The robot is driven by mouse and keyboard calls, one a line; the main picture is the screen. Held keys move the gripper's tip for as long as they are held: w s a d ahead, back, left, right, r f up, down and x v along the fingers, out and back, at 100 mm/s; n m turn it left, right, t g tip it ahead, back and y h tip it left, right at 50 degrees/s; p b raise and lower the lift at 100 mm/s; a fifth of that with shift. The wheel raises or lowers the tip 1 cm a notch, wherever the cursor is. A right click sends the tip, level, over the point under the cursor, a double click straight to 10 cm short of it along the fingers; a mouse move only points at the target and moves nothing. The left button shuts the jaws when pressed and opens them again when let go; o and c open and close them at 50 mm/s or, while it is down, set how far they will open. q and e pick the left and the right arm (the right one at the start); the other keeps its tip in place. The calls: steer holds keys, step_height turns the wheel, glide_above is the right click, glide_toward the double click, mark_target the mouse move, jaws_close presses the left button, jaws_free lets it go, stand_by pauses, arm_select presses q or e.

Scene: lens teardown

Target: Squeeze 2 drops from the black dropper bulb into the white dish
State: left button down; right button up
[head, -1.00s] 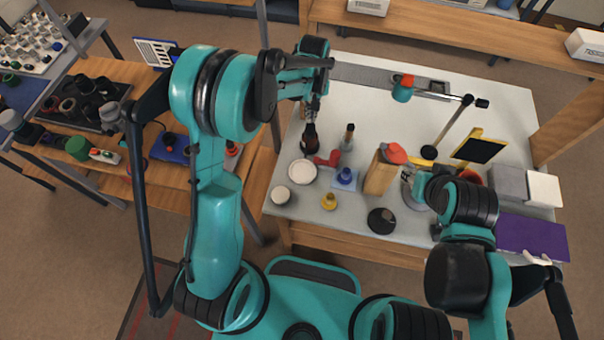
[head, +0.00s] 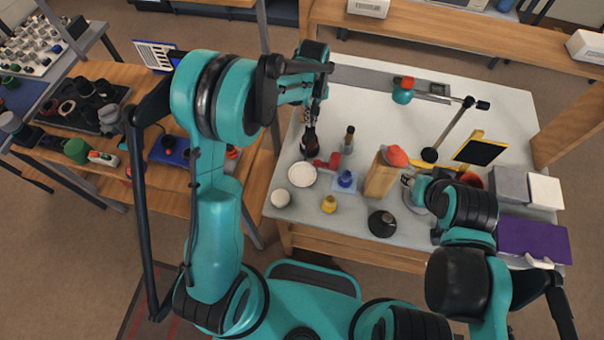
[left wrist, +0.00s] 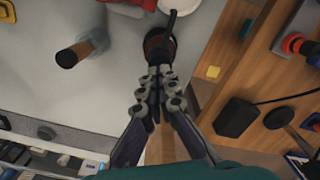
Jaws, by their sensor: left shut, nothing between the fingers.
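A dark brown bottle with a black top (head: 309,141) stands behind the white dish (head: 302,174). The black dropper bulb cannot be told apart clearly from that top. My left gripper (head: 311,122) points down at the bottle's top. In the left wrist view my left gripper's fingertips (left wrist: 160,72) are together beside the dark top (left wrist: 158,44), with nothing seen between them. A thin black piece there reaches toward the white dish (left wrist: 180,4), which is cut by the frame edge. My right gripper (head: 412,180) is low at the right by a round metal-looking thing, its fingers mostly hidden.
A brown-capped bottle (head: 349,138) and a red piece (head: 329,161) stand close right of the dropper bottle. A blue-topped bottle (head: 345,178), a yellow one (head: 329,204), a white jar (head: 280,198) and a wooden block (head: 380,179) are near the front.

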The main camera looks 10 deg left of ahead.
arm_select(q)
steer(key=shift+f, duration=0.15)
stand_by(0.4)
steer(key=shift+f+b, duration=1.2)
steer(key=shift+f, duration=0.15)
steer(key=shift+r, duration=0.15)
steer(key=shift+r+p, duration=0.95)
steer(key=shift+r, duration=0.4)
steer(key=shift+f, duration=0.2)
